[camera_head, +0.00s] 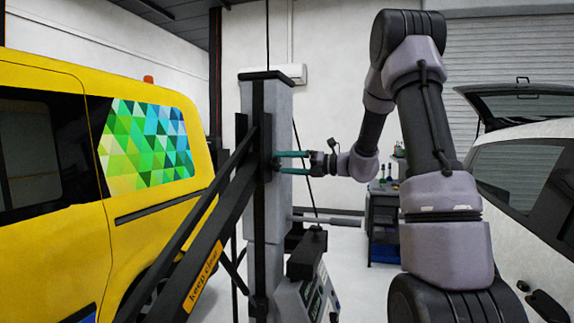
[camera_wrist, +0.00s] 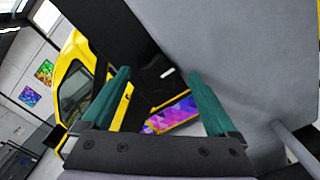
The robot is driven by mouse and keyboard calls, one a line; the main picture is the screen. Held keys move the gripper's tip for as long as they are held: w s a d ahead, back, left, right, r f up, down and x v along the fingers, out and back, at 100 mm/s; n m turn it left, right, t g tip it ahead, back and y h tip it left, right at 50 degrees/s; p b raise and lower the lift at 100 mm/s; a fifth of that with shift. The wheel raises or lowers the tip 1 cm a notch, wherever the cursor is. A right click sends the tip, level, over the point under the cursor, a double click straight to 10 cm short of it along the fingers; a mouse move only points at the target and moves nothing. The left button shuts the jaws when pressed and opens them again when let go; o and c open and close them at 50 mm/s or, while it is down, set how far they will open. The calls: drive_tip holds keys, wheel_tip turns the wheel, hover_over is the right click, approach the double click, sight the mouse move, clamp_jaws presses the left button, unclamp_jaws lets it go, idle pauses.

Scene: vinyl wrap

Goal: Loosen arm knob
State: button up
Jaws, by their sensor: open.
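A grey lift column (camera_head: 268,105) stands in the middle of the head view, with dark lift arms (camera_head: 222,205) slanting down to the left. My gripper (camera_head: 281,162) reaches in from the right at the column's side, its two green fingers apart, one above the other. In the wrist view the open fingers (camera_wrist: 158,76) frame a black part (camera_wrist: 152,88) with a small white mark. I cannot tell for sure whether this is the arm knob. Nothing is clearly held, and contact with the fingers cannot be made out.
A yellow van (camera_head: 60,240) with a coloured triangle wrap fills the left. A light car (camera_head: 530,165) with a raised tailgate stands at the right. A control box (camera_head: 318,292) sits low on the column. A tool cart (camera_head: 384,215) stands behind my arm.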

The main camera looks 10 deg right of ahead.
drive_tip(key=c, duration=1.4)
drive_tip(key=shift+o, duration=0.2)
drive_tip(key=shift+n, duration=0.3)
drive_tip(key=n, duration=1.1)
drive_tip(key=shift+s+n, duration=0.15)
drive_tip(key=shift+n, duration=0.15)
drive_tip(key=n, duration=0.6)
drive_tip(key=shift+s+a+f, duration=0.1)
drive_tip(key=n, duration=0.5)
drive_tip(key=shift+f+n, duration=0.1)
drive_tip(key=shift+n, duration=0.2)
